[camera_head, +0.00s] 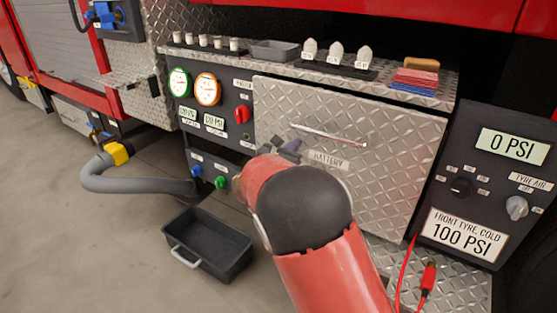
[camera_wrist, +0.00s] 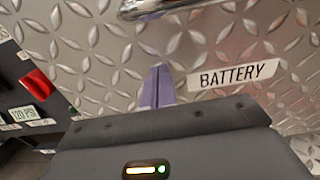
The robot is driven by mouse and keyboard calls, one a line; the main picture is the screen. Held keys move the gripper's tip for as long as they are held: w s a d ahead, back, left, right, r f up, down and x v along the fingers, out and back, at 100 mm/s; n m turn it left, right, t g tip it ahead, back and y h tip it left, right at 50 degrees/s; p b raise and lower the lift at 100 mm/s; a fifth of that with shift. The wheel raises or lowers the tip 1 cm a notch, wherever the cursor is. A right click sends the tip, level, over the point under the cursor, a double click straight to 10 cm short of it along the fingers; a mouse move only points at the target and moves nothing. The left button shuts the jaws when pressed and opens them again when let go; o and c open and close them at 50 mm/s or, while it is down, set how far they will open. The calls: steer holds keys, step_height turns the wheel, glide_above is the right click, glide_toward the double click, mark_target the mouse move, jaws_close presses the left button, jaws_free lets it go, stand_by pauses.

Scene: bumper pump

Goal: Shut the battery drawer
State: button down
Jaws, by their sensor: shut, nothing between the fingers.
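The battery drawer (camera_head: 370,175) has a diamond-plate front with a BATTERY label (camera_head: 328,161) and a bar handle (camera_head: 330,135). A thin dark line runs along its top edge; I cannot tell how far the front stands out, if at all. My gripper (camera_head: 292,146) is shut and empty, with purple fingers close to the drawer front, left of the label and just below the handle's left end. In the wrist view, the fingers (camera_wrist: 157,86) point at the drawer front (camera_wrist: 100,45), below the handle (camera_wrist: 160,8) and left of the label (camera_wrist: 233,74). I cannot tell whether they touch. My arm hides the drawer's lower left.
A gauge panel (camera_head: 243,95) with a red knob is left of the drawer. A tyre-air panel (camera_head: 495,185) stands at right, with a red cable below. Small items stand on the ledge above. A black bin (camera_head: 208,240) sits on the floor; a grey hose (camera_head: 130,185) lies left.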

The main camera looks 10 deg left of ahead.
mark_target(303, 137)
steer(key=x, duration=0.5)
steer(key=shift+w+r, duration=0.15)
steer(key=shift+w, duration=0.05)
steer(key=shift+d+r, duration=0.1)
